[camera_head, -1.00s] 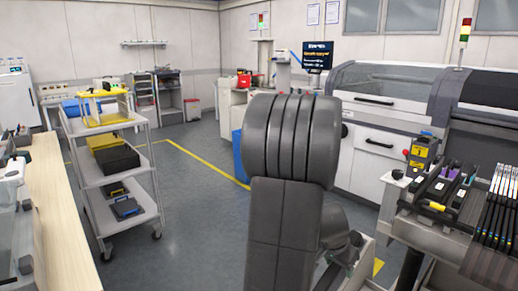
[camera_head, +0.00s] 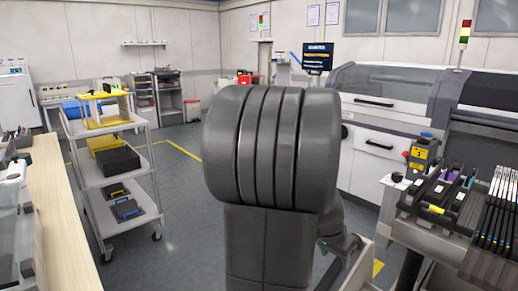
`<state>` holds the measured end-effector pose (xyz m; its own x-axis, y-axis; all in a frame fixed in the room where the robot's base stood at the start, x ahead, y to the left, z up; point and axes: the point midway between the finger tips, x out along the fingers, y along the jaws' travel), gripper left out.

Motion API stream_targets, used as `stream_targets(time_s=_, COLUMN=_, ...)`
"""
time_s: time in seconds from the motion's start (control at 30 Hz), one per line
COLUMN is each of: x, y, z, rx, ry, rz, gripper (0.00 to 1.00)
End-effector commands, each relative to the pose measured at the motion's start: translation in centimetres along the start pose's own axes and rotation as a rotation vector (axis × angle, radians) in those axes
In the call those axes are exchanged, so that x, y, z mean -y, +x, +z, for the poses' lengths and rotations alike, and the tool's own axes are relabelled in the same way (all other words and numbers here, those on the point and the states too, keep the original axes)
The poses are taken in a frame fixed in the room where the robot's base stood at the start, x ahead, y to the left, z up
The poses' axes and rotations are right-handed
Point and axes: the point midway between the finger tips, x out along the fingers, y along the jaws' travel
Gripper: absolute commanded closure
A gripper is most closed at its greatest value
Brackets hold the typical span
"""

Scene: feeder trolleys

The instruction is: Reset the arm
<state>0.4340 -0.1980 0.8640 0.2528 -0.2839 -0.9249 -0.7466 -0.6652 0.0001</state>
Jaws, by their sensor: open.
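My own dark grey arm fills the middle of the head view, with a thick ribbed joint at the top and a link below it.
A grey shelf trolley (camera_head: 122,182) with boxes stands at left, beyond a wooden worktop (camera_head: 63,225). At right, a feeder trolley (camera_head: 437,241) carries several feeders in front of a white machine (camera_head: 371,181). Grey floor (camera_head: 185,235) is clear between trolley and arm.

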Motion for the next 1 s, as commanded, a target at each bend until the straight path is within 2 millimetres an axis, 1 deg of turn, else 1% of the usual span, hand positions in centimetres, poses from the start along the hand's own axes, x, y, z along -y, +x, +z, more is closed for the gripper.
stream_targets(time_s=0.03, x=0.1, y=-1.2, z=-0.1, rx=-0.004, ry=0.0, rz=-0.003, gripper=0.49)
stream_targets(time_s=0.33, x=0.1, y=-7.0, z=0.0, rx=-0.002, ry=-0.002, rz=-0.003, gripper=0.49)
stream_targets(time_s=0.37, x=-0.1, y=-5.3, z=0.2, rx=0.006, ry=-0.001, rz=0.004, gripper=0.49)
stream_targets(time_s=0.4, x=-0.1, y=-4.3, z=0.3, rx=0.007, ry=-0.001, rz=0.005, gripper=0.49)
stream_targets(time_s=1.0, x=-0.1, y=6.8, z=0.0, rx=0.001, ry=0.0, rz=0.002, gripper=0.49)
